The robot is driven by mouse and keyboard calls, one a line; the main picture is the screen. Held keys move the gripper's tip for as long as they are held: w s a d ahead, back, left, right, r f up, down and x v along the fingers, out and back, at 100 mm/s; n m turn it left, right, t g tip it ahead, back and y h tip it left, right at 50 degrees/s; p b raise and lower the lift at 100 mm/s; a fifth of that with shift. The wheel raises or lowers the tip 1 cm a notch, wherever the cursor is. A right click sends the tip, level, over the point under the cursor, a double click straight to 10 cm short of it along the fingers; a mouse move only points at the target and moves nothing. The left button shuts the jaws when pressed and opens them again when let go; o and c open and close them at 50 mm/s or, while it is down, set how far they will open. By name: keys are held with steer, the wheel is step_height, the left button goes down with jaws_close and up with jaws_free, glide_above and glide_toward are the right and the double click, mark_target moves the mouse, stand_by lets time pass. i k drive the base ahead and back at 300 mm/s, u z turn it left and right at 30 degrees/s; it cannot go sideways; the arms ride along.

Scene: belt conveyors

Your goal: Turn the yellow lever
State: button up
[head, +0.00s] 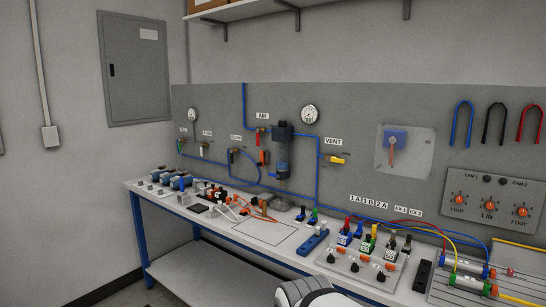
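The yellow lever (338,160) sits on the grey wall panel, just below the VENT label, and lies roughly level. It is joined to a blue air line. A white and grey rounded part of my arm shows at the bottom edge, well below and in front of the lever. My gripper is not in view, so its opening and anything in it cannot be seen.
A bench (150,193) runs below the panel with fittings, connectors and cables along it. A red lever (262,158) and a filter unit (282,150) are left of the yellow lever. A switch plate (405,150) is to its right. A shelf overhangs above.

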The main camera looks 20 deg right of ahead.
mark_target(329, 159)
steer(key=z, duration=0.3)
steer(key=i, duration=1)
steer(key=z, duration=0.65)
steer(key=i, duration=0.4)
steer(key=z, duration=0.35)
steer(key=k, duration=0.8)
steer(key=z, duration=0.15)
steer(key=i, duration=0.8)
